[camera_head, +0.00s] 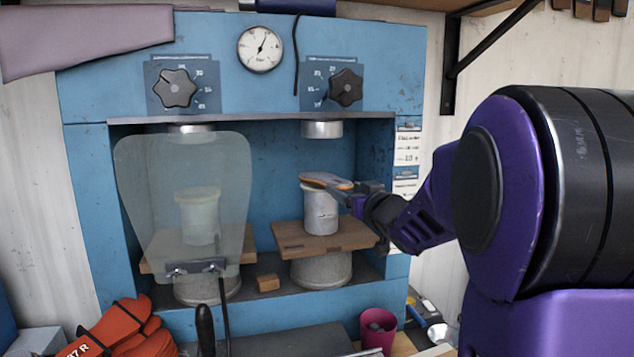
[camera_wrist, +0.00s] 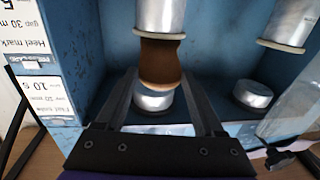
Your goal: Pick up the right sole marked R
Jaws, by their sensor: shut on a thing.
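The sole (camera_head: 325,180) is a thin, tan-brown piece with an orange edge. In the head view it lies at the top of the pale post (camera_head: 321,212) in the press's right station. My gripper (camera_head: 348,190) reaches in from the right and is shut on the sole's near end. In the wrist view, which looks upside down, the brown sole (camera_wrist: 160,62) sits between my two fingers (camera_wrist: 160,76), against the post's rim. I cannot tell if it still rests on the post. No R mark is readable on it.
The blue press (camera_head: 400,60) surrounds the station, with a metal ram (camera_head: 322,129) above the post and a wooden board (camera_head: 318,238) around it. A clear guard (camera_head: 150,200) covers the left station. Orange gloves (camera_head: 125,330) and a magenta cup (camera_head: 378,330) are in front.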

